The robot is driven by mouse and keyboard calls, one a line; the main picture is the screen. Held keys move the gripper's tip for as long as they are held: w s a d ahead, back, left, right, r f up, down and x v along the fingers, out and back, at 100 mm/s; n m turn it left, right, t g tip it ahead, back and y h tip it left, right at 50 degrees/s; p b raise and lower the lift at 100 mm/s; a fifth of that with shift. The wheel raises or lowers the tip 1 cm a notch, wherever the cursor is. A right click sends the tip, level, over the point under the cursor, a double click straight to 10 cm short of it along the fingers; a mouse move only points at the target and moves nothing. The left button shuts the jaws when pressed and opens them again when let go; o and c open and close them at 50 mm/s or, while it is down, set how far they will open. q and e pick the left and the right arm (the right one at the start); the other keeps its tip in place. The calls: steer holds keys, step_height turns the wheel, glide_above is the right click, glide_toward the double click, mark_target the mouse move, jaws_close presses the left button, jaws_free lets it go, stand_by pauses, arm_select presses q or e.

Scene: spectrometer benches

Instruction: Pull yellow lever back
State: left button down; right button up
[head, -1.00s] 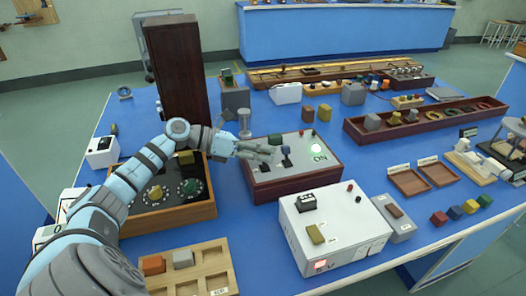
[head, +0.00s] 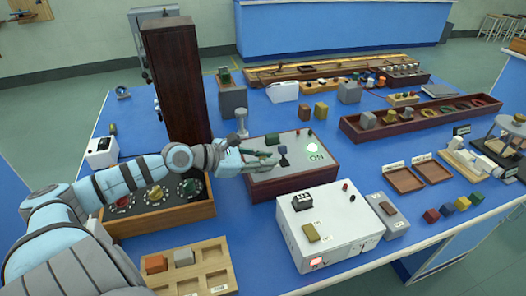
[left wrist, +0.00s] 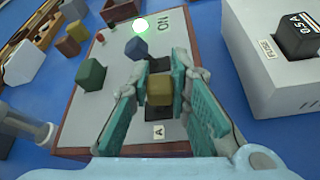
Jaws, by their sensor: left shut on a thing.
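The yellow lever (left wrist: 160,92) shows in the left wrist view, upright from a dark slot by the label A on a grey panel. My left gripper (left wrist: 161,88) has its teal fingers on either side of the yellow lever and is shut on it. In the head view my left gripper (head: 266,160) is over the left part of the dark red control box (head: 300,183) and hides the yellow lever. A blue lever (left wrist: 138,48) and a green lever (left wrist: 91,74) stand on the same panel. My right gripper is not in view.
A green lamp (head: 313,148) is lit by the word ON. A white box (head: 335,232) stands in front of the control box. A wooden dial box (head: 165,222) lies under my left arm. A tall dark cabinet (head: 176,85) and a grey post (head: 242,122) stand behind.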

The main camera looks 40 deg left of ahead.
arm_select(q)
steer(key=shift+s+d+f+m+t+p, duration=0.1)
steer(key=shift+s+d+m+t+p, duration=0.15)
steer(key=shift+m+p, duration=0.4)
steer(key=shift+f, duration=0.1)
steer(key=c, duration=1.5)
jaws_free()
steer(key=shift+d, duration=0.1)
